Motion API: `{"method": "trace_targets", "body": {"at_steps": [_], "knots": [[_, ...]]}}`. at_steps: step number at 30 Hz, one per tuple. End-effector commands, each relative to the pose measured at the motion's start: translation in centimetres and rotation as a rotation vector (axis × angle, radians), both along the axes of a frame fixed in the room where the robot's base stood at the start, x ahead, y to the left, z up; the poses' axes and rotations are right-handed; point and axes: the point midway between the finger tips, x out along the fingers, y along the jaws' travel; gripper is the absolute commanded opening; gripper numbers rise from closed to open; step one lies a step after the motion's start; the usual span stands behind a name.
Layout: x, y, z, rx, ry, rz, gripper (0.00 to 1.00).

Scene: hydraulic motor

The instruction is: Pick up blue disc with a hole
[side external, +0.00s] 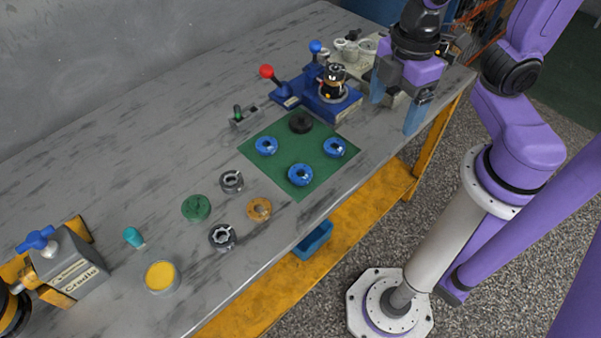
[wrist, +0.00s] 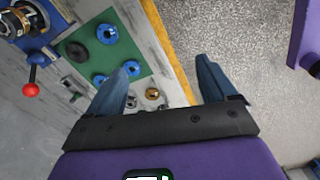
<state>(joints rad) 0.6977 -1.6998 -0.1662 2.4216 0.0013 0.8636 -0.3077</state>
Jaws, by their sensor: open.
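Three blue discs with centre holes lie on a green mat (side external: 315,150): a right one (side external: 340,152), a front one (side external: 295,180) and a left one (side external: 260,149). In the wrist view all three show on the mat (wrist: 151,62), one upper (wrist: 101,39) and two lower ones (wrist: 137,67) (wrist: 96,83), the first of these partly behind a finger. My gripper (side external: 396,103) is open, with nothing seen between its blue fingers. It is above the table's right edge, to the right of the mat and apart from the discs. Its fingers also show in the wrist view (wrist: 163,68).
A black disc (side external: 300,122) lies at the mat's back corner. A blue base with levers (side external: 325,104) stands behind the mat. A green disc (side external: 196,208), an orange-brown ring (side external: 259,209) and grey rings (side external: 222,237) lie left of it. A yellow-topped can (side external: 161,277) stands near the front.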

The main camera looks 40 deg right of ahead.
Motion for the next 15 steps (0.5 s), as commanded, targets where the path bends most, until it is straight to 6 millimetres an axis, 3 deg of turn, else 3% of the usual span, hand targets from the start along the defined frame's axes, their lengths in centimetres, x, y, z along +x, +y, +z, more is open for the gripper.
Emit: {"method": "trace_targets", "body": {"at_steps": [15], "knots": [[11.0,7.3,-3.7,-0.020,0.004,0.480,0.85]]}}
